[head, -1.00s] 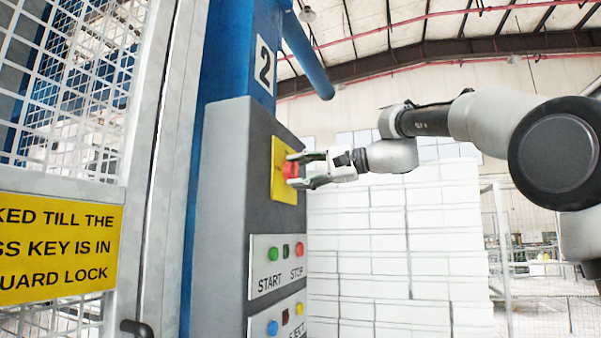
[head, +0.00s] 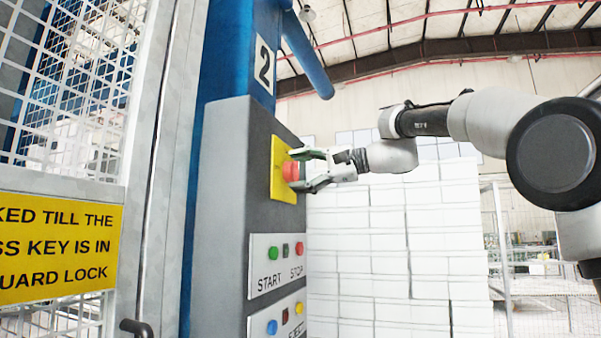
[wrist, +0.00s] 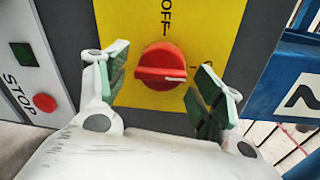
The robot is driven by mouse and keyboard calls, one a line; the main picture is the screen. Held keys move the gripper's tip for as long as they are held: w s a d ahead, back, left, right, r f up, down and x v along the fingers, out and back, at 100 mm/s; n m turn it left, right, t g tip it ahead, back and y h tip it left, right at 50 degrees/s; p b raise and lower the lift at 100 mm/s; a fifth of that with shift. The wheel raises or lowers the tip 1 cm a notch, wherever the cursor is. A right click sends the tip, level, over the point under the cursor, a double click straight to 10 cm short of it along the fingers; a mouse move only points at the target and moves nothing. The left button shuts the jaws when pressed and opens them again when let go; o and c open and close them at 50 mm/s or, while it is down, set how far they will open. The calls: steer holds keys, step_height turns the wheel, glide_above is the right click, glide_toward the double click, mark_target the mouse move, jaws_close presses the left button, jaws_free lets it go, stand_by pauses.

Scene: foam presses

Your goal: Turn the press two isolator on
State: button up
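The press two isolator is a red rotary knob (head: 291,171) on a yellow plate (head: 280,186), on the grey control box below the number 2 sign. In the wrist view the knob (wrist: 161,68) has its white mark pointing right, away from the OFF label (wrist: 166,15) at the top and toward a label mostly hidden by a finger. My gripper (head: 305,170) is open in front of the knob. In the wrist view its green-padded fingers (wrist: 162,90) stand on either side of the knob, with gaps showing.
Below are green START and red STOP buttons (head: 299,252) and a second button panel (head: 273,328). A mesh guard with a yellow sign (head: 60,247) stands at left. White stacked blocks (head: 400,260) stand behind my arm.

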steer(key=v, duration=1.2)
stand_by(0.4)
